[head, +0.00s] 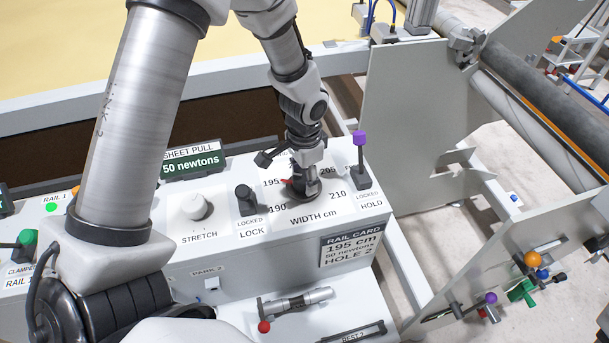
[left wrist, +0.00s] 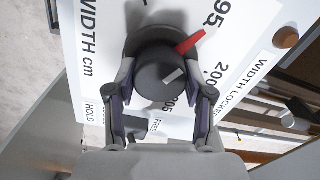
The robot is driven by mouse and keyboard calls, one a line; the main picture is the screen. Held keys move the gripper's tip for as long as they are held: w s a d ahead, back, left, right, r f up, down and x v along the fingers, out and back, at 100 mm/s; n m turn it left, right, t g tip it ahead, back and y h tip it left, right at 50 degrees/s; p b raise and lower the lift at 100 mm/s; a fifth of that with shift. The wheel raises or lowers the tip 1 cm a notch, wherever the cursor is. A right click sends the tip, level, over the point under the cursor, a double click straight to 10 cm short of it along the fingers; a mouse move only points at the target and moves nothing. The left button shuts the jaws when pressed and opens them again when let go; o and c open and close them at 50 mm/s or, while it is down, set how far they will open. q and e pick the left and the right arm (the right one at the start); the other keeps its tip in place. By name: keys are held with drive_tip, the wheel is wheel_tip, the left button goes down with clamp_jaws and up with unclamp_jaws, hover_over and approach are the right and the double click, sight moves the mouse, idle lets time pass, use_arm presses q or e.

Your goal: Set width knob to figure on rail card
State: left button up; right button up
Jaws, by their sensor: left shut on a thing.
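The dark round width knob (head: 301,197) stands on the panel's WIDTH cm dial, whose figures run from 190 to 210. My left gripper (head: 305,178) reaches down over it and is shut on it. In the left wrist view the fingers sit on either side of the knob (left wrist: 160,76). Its red pointer (left wrist: 190,42) points toward the 195 side of the dial; I cannot tell its exact reading. The rail card (head: 352,246) on the panel's front reads 195 cm, 50 newtons, HOLE 2. My right gripper is not in view.
A black lock knob (head: 246,200) and a white stretch knob (head: 197,207) stand left of the dial. A purple-topped hold lever (head: 360,150) rises close on the right. A red-ended tool (head: 297,302) lies on the lower ledge. A grey plate (head: 420,120) stands beyond.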

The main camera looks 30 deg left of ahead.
sight(304, 176)
use_arm(q)
drive_tip(key=shift+s+f, duration=0.15)
drive_tip(key=shift+s, duration=0.05)
drive_tip(key=o, duration=1.2)
drive_tip(key=shift+c, duration=0.2)
drive_tip(key=shift+w, duration=0.1)
drive_tip(key=shift+r, duration=0.25)
wheel_tip(304, 176, up, 12)
drive_tip(key=shift+f, duration=0.2)
